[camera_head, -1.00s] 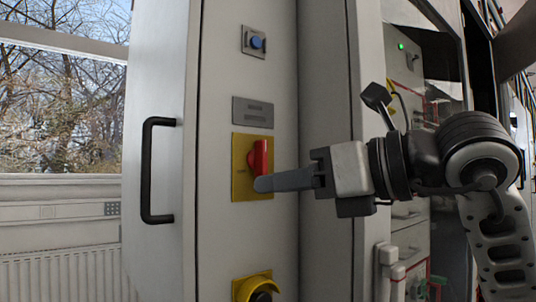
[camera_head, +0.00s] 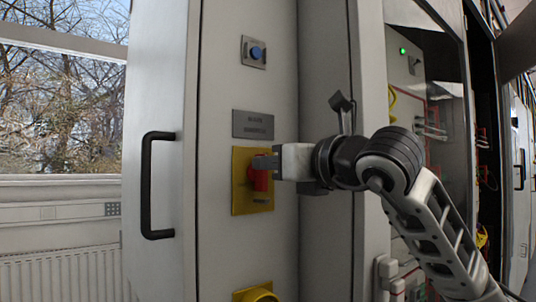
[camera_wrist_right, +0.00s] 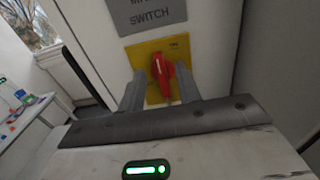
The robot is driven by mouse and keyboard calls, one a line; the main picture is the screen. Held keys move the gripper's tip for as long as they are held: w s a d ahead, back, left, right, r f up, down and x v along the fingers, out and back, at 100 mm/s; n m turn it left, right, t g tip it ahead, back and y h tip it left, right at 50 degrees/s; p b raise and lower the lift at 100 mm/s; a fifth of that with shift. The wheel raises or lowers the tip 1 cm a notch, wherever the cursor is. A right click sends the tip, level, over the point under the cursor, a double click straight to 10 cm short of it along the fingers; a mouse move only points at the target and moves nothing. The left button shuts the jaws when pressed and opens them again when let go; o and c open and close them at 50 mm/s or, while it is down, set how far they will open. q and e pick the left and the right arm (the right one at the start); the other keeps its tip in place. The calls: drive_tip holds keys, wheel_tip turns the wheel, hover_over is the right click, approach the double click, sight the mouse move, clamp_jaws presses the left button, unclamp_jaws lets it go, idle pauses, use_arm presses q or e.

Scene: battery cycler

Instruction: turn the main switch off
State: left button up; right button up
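The main switch is a red rotary knob (camera_head: 259,180) on a yellow plate (camera_head: 241,203) on the grey cabinet front. In the right wrist view the knob (camera_wrist_right: 162,72) stands roughly upright, leaning slightly. My right gripper (camera_head: 264,162) is at the knob, and its fingers cover the knob's upper part in the head view. In the right wrist view the gripper (camera_wrist_right: 159,88) is open, with one finger on each side of the knob and gaps visible beside it. Contact cannot be told. My left gripper is not in view.
A grey label plate (camera_head: 253,124) and a blue button (camera_head: 255,53) sit above the switch. A yellow-collared control (camera_head: 256,293) is below. A black door handle (camera_head: 147,186) sticks out on the left. An open equipment bay is on the right.

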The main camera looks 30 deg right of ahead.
drive_tip(key=shift+w+a, duration=0.1)
drive_tip(key=shift+w, duration=1.1)
clamp_jaws()
